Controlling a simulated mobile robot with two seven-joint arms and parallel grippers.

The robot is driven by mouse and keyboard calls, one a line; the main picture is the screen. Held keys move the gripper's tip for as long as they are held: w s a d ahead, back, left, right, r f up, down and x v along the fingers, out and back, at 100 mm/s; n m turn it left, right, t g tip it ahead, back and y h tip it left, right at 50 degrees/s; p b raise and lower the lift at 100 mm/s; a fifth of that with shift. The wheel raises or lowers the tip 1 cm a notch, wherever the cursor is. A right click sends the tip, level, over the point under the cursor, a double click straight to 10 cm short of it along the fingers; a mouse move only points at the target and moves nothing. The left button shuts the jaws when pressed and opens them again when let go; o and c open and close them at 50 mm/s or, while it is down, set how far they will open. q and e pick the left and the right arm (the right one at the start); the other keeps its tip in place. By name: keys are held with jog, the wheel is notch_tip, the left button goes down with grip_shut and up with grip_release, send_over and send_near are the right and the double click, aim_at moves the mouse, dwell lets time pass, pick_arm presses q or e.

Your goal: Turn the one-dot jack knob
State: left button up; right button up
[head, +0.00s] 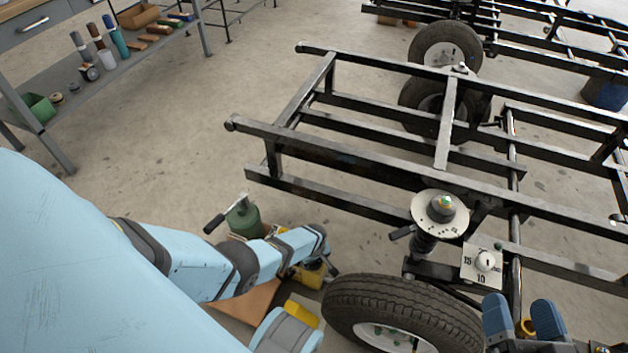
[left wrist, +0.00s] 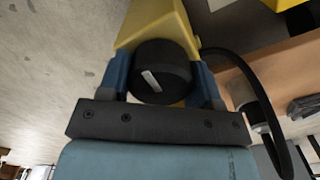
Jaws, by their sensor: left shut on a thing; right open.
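A yellow jack (head: 308,275) sits on the floor by the tyre, partly hidden behind my left arm in the head view. In the left wrist view its yellow body (left wrist: 160,25) carries a round black knob (left wrist: 162,72) with a white bar mark, tilted in the picture. I cannot make out any dots. My left gripper (head: 326,260) is shut on this knob, with one blue finger on each side of it. My right gripper (head: 524,318) is at the bottom right of the head view, its blue fingers apart, with nothing seen held between them.
A white dial plate (head: 482,264) is near my right gripper.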

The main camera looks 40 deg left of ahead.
pick_arm(q)
jog(key=m, duration=0.4)
jog(key=shift+m, duration=0.3)
jog(key=m, duration=0.4)
jog(key=shift+m, duration=0.3)
jog(key=m, duration=0.4)
jog(key=shift+m, duration=1.9)
jog(key=o, duration=0.9)
